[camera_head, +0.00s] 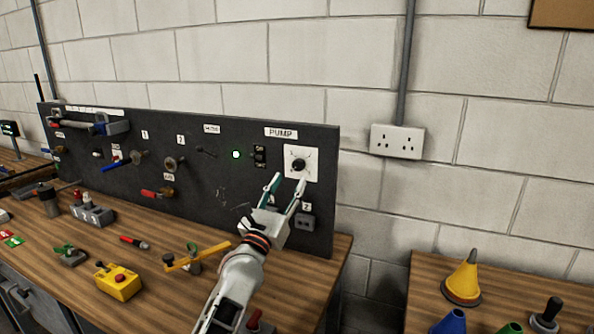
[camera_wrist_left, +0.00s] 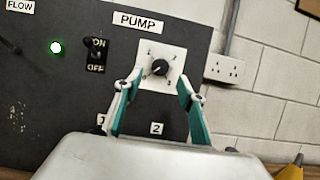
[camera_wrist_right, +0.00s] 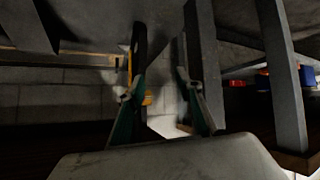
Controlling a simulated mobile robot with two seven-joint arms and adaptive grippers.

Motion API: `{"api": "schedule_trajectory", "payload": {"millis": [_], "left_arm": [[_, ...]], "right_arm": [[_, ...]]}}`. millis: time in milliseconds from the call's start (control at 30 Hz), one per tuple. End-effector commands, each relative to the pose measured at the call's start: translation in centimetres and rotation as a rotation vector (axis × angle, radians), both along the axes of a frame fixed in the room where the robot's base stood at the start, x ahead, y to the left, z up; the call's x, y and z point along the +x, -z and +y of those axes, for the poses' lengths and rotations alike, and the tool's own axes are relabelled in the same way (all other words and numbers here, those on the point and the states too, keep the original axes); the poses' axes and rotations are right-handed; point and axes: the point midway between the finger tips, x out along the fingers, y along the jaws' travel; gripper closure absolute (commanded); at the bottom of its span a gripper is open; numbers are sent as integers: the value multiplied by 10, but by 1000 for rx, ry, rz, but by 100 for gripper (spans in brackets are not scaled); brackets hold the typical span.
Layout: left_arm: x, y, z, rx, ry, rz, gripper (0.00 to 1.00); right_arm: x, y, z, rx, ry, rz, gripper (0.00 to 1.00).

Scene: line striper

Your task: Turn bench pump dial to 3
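The pump dial (camera_head: 298,164) is a black knob on a white square plate (camera_head: 311,158) under the PUMP label (camera_head: 281,132) on the dark panel. In the left wrist view the knob (camera_wrist_left: 159,68) has a pale pointer line and small numbers around it that are too small to read surely. My left gripper (camera_head: 288,180) is open and empty just in front of and below the knob, fingers apart and not visibly touching it. In the left wrist view its fingertips (camera_wrist_left: 157,83) flank the plate's lower part. My right gripper (camera_wrist_right: 158,90) is open and empty below a bench.
An ON/OFF switch (camera_wrist_left: 96,54) and a lit green light (camera_wrist_left: 56,47) sit left of the dial. A wall socket (camera_head: 397,141) is to the right. The bench (camera_head: 215,292) holds a yellow box (camera_head: 118,282) and several tools. Bench legs (camera_wrist_right: 283,75) stand near my right gripper.

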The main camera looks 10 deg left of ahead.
Motion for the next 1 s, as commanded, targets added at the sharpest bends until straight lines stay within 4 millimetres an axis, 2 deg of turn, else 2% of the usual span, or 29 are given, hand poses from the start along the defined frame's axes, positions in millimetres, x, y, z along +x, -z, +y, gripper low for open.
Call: {"api": "schedule_trajectory", "payload": {"millis": [100, 300, 700, 733, 867, 1000], "left_arm": [[18, -9, -4, 3, 1, -1, 60], [40, -17, -8, 2, 0, 1, 60], [47, -20, -9, 1, 1, 0, 60], [47, -20, -9, 1, 1, 0, 63], [47, -20, -9, 1, 1, 0, 97], [47, -20, -9, 2, 0, 0, 99]], "right_arm": [[-2, 0, 1, 3, 2, 5, 64], [-2, -1, 0, 3, 8, 6, 64], [1, -1, -4, -1, 14, 4, 64], [1, -1, -4, -1, 14, 3, 64], [1, -1, -4, -1, 13, 3, 64], [1, -1, -4, -2, 11, 3, 64]]}}
